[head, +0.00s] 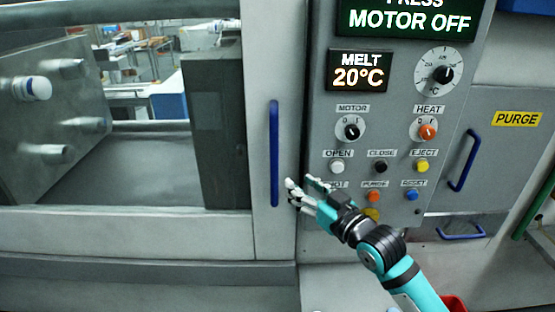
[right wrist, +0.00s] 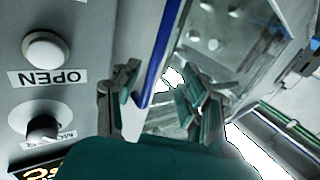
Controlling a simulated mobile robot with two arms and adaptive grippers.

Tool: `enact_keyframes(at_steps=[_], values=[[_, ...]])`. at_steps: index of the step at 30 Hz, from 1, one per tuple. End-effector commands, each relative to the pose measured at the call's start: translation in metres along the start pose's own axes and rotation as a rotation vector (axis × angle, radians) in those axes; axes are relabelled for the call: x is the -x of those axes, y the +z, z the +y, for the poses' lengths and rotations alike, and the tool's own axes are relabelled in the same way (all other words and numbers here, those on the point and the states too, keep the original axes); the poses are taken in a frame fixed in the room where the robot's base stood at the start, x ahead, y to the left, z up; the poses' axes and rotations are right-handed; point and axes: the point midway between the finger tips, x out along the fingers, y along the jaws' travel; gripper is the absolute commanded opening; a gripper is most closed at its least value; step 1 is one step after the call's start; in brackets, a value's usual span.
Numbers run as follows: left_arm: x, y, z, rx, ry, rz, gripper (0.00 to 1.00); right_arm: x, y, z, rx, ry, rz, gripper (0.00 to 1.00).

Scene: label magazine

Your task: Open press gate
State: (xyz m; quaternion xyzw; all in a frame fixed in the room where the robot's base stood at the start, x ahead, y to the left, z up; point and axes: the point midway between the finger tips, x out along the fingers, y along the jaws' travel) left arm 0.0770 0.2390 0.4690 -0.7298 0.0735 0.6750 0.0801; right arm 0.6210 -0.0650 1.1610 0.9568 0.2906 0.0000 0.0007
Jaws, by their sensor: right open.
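The press gate (head: 259,235) is a pale grey framed door with a large window, its right edge beside the control panel. Its upright blue handle (head: 274,150) is on the right part of the frame. My right gripper (head: 303,187) is open and empty, just right of the handle's lower end. In the right wrist view the blue handle (right wrist: 160,50) runs down between the open fingers of my right gripper (right wrist: 160,92); I see no grip on it. My left gripper is not in view.
The control panel (head: 328,226) with knobs and buttons is behind my right arm. A grey door with another blue handle (head: 465,160) and a PURGE label (head: 517,119) is at the right. Machine parts (head: 215,130) show through the gate window.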

Motion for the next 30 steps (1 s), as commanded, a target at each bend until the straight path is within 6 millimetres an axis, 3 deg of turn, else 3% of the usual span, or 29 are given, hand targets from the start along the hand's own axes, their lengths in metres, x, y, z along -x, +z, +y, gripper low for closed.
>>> enact_keyframes(at_steps=[6,15,21,30], values=[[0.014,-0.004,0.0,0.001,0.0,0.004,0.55,-0.049,-0.004,0.0,-0.002,0.0,0.001,0.44],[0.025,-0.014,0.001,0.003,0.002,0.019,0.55,-0.1,-0.001,0.0,0.0,0.001,-0.001,0.44],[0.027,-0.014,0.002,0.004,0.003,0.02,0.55,-0.116,-0.001,0.0,-0.001,0.001,0.001,0.44],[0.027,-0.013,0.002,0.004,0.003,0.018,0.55,-0.119,0.0,0.0,0.0,0.0,0.001,0.44]])
